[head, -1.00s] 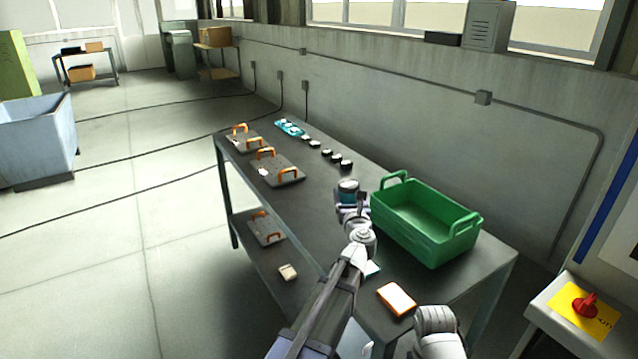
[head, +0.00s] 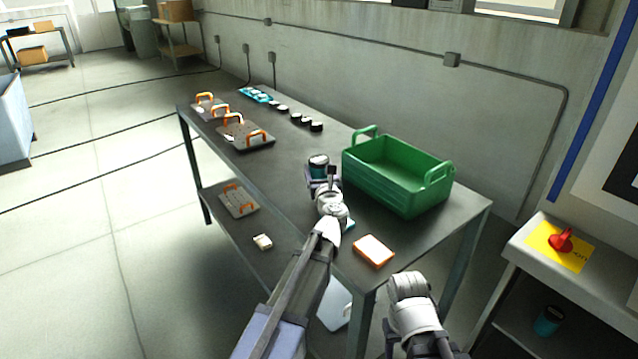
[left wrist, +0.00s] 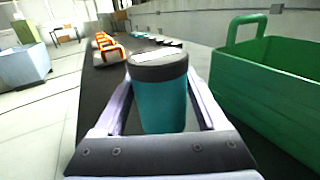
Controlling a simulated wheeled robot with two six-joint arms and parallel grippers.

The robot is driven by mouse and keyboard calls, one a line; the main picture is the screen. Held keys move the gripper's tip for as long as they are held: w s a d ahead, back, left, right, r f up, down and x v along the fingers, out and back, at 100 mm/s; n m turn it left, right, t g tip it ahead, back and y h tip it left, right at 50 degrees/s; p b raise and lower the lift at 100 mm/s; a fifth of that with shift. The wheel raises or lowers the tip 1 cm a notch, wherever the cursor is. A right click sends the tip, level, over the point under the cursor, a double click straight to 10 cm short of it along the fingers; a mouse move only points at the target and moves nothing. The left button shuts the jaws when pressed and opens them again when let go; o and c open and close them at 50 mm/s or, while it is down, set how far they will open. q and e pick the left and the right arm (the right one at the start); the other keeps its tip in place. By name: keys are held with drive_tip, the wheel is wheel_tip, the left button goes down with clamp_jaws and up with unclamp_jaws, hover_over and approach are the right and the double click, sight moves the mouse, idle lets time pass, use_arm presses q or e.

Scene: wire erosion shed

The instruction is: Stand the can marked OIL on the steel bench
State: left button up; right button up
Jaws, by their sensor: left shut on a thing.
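A teal can with a dark lid (head: 318,160) is between the fingers of my left gripper (head: 319,180), which is shut on it. In the left wrist view the can (left wrist: 160,100) looks upright, with a pale patch on its lid; no lettering is readable. It is over the steel bench (head: 285,168), left of the green crate. Its base is hidden, so I cannot tell whether it touches the bench top. A second teal can (head: 547,321) stands on a low shelf at the right.
The green crate (head: 398,188) stands close to the right of the held can. An orange and white box (head: 373,251) lies near the bench's front end. Boards with orange handles (head: 245,136) and several dark round pieces (head: 298,118) are further back. Bench space between is clear.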

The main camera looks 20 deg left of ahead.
use_arm(q)
drive_tip(key=shift+f+b, duration=1.25)
drive_tip(key=shift+f, duration=0.35)
drive_tip(key=shift+f, duration=0.1)
drive_tip(key=shift+f, duration=0.15)
drive_tip(key=o, duration=1.6)
drive_tip(key=shift+c, duration=0.2)
drive_tip(key=shift+s+r, duration=0.15)
drive_tip(key=shift+r, duration=0.15)
drive_tip(key=v, duration=1.1)
drive_tip(key=shift+s+d, duration=0.25)
drive_tip(key=shift+s, duration=0.05)
